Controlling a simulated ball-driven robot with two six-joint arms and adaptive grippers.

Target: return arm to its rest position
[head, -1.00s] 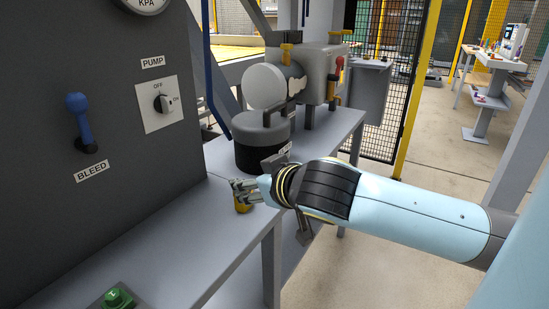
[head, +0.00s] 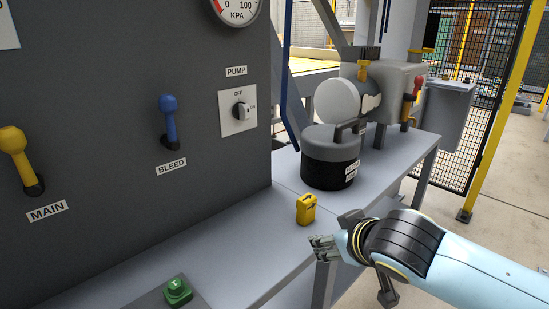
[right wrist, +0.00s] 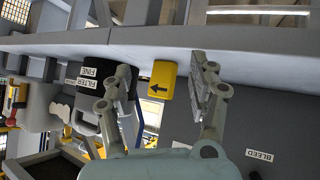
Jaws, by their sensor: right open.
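My right gripper (head: 322,248) hangs in front of the grey bench's front edge. It is open and empty, with its fingers spread in the right wrist view (right wrist: 163,88). A small yellow block (head: 306,209) stands upright on the bench, just beyond the gripper and apart from it. In the right wrist view the yellow block (right wrist: 162,79) shows a black arrow and lies between the fingers in the picture, farther off. My left gripper is in neither view.
The dark panel (head: 110,110) carries the yellow MAIN lever (head: 17,155), blue BLEED lever (head: 168,120) and PUMP knob (head: 240,111). A dark filter canister (head: 330,160) stands behind the block. A green button (head: 177,290) is at the front. Open floor lies right of the bench.

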